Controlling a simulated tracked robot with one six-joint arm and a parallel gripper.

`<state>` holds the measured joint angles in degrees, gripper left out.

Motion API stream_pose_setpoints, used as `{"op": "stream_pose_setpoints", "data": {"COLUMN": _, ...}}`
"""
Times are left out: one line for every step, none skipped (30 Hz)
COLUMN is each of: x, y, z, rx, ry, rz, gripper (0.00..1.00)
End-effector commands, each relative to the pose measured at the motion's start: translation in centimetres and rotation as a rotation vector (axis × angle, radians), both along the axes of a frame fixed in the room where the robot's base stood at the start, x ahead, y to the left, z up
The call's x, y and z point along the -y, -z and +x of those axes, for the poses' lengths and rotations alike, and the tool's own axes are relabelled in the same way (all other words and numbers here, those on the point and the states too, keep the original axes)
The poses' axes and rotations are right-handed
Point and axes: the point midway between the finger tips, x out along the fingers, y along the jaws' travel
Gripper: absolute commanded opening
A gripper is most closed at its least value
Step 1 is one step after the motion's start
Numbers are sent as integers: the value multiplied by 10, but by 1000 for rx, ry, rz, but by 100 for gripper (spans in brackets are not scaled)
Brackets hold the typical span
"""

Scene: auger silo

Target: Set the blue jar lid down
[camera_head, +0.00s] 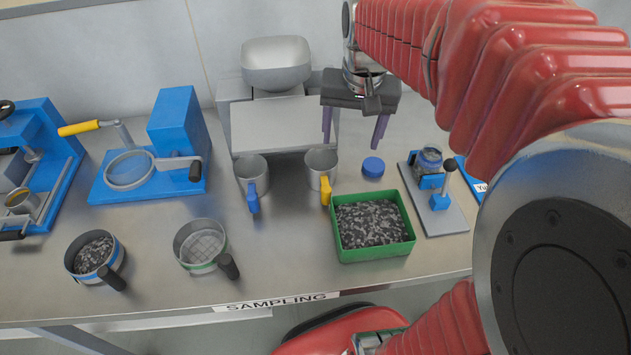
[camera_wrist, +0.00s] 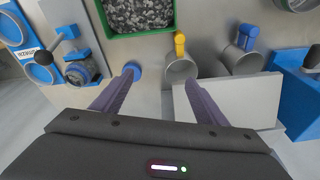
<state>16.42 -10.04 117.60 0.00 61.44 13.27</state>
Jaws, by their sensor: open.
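The blue jar lid (camera_head: 373,167) lies flat on the metal bench, between the yellow-handled cup and the jar stand, behind the green tray. My gripper (camera_head: 352,142) is open and empty, raised over the bench with its two purple fingers pointing down. In the wrist view the lid (camera_wrist: 132,68) shows just beyond the tip of the left finger, partly covered by it; the lid is not between the fingers. A glass jar (camera_head: 429,159) with dark contents sits in a blue clamp on the grey stand.
A green tray (camera_head: 341,247) of dark granules stands in front of the lid. A yellow-handled cup (camera_head: 321,168) and a blue-handled cup (camera_head: 251,172) stand left, before a grey machine (camera_head: 270,125). Bare bench surrounds the lid closely.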

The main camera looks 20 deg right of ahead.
Motion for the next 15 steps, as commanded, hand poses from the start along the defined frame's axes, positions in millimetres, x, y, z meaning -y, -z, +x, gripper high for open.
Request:
{"op": "stream_pose_setpoints", "data": {"x": -11, "y": -4, "z": -7, "rx": 20, "ry": -31, "rz": -8, "gripper": 67}}
{"op": "stream_pose_setpoints", "data": {"x": -16, "y": -5, "z": -11, "rx": 30, "ry": -51, "rz": -13, "gripper": 67}}
{"op": "stream_pose_setpoints", "data": {"x": -23, "y": -7, "z": -17, "rx": 43, "ry": -75, "rz": -19, "gripper": 67}}
{"op": "stream_pose_setpoints", "data": {"x": -28, "y": -8, "z": -21, "rx": 53, "ry": -93, "rz": -23, "gripper": 67}}
{"op": "stream_pose_setpoints", "data": {"x": -33, "y": -9, "z": -25, "rx": 63, "ry": -112, "rz": -28, "gripper": 67}}
{"op": "stream_pose_setpoints", "data": {"x": -40, "y": -10, "z": -31, "rx": 76, "ry": -137, "rz": -34, "gripper": 67}}
{"op": "stream_pose_setpoints", "data": {"x": -45, "y": -11, "z": -35, "rx": 87, "ry": -156, "rz": -38, "gripper": 67}}
{"op": "stream_pose_setpoints", "data": {"x": -49, "y": -11, "z": -40, "rx": 97, "ry": -174, "rz": -42, "gripper": 67}}
{"op": "stream_pose_setpoints", "data": {"x": -56, "y": -11, "z": -45, "rx": 110, "ry": -200, "rz": -48, "gripper": 67}}
{"op": "stream_pose_setpoints", "data": {"x": -60, "y": -12, "z": -50, "rx": 121, "ry": -218, "rz": -53, "gripper": 67}}
{"op": "stream_pose_setpoints", "data": {"x": -64, "y": -12, "z": -54, "rx": 132, "ry": -235, "rz": -57, "gripper": 67}}
{"op": "stream_pose_setpoints", "data": {"x": -70, "y": -11, "z": -60, "rx": 146, "ry": -261, "rz": -64, "gripper": 67}}
{"op": "stream_pose_setpoints", "data": {"x": -74, "y": -11, "z": -65, "rx": 155, "ry": -279, "rz": -68, "gripper": 67}}
{"op": "stream_pose_setpoints", "data": {"x": -78, "y": -11, "z": -69, "rx": 167, "ry": -296, "rz": -71, "gripper": 67}}
{"op": "stream_pose_setpoints", "data": {"x": -84, "y": -10, "z": -75, "rx": 181, "ry": -321, "rz": -78, "gripper": 67}}
